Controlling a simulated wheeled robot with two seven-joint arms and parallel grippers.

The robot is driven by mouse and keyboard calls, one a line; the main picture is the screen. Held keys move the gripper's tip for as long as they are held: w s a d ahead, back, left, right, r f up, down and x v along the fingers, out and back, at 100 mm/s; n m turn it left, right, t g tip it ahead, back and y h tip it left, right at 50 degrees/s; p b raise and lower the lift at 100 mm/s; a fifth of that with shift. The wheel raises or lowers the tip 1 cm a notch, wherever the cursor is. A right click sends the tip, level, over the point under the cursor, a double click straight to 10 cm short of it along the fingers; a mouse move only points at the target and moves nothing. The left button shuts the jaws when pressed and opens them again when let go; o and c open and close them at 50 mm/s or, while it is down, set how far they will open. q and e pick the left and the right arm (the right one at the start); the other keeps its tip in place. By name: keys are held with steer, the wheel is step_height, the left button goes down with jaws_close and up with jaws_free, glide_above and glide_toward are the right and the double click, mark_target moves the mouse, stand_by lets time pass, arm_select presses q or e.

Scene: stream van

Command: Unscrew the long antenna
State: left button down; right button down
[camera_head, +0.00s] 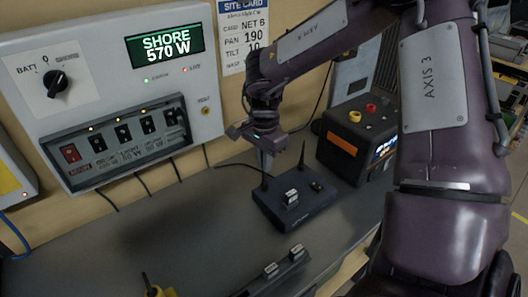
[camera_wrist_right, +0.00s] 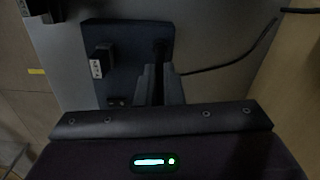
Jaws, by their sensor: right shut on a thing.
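A dark blue-grey box (camera_head: 300,215) with two upright antennas stands on the counter; it also shows in the wrist view (camera_wrist_right: 133,40). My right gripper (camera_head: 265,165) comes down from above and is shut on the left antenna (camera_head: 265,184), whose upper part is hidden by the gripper. In the wrist view its fingers (camera_wrist_right: 159,75) are close together around the antenna, over one end of the box. The other antenna (camera_head: 302,154) stands free at the back of the box, to the right of the gripper. My left gripper is not in view.
A black power unit (camera_head: 350,150) with red and yellow knobs stands right of the box. The wall panel (camera_head: 110,85) with switches reads "SHORE 570 W". A dark strip (camera_head: 275,275) with pale plugs lies at the front. The counter (camera_head: 185,225) left of the box is clear.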

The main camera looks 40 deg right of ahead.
stand_by(0.3)
steer(key=shift+n+p, duration=0.75)
steer(key=shift+n, duration=1.25)
steer(key=shift+r+n+p, duration=0.1)
steer(key=shift+n+p, duration=0.5)
steer(key=shift+n, duration=1.4)
